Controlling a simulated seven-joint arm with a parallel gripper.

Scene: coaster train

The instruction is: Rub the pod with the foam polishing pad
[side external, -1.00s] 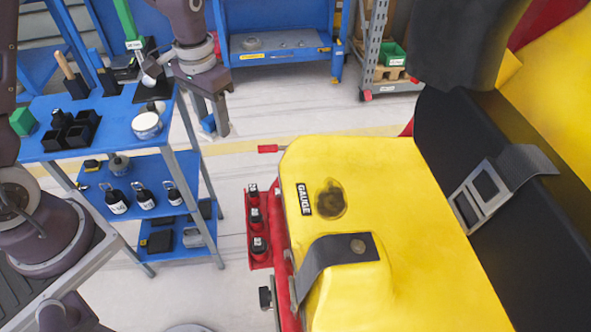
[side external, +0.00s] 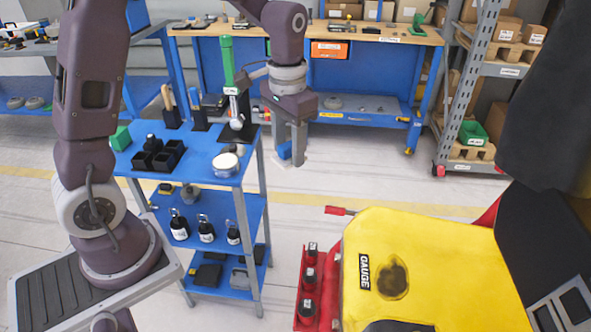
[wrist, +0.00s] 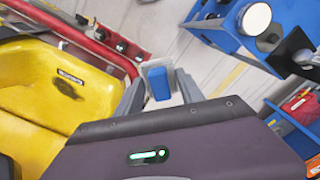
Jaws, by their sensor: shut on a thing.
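My gripper (side external: 291,156) is shut on a small blue block, which I take as the foam polishing pad (side external: 285,150). The pad also shows between the fingers in the wrist view (wrist: 158,84). It is in the air right of the blue cart, well apart from the pod.
The blue cart (side external: 200,187) holds a round white-topped tin (side external: 225,164), black bins (side external: 160,158), a green-handled tool (side external: 229,62) and bottles below. A red rack (side external: 308,290) with black-capped bottles hangs beside the pod.

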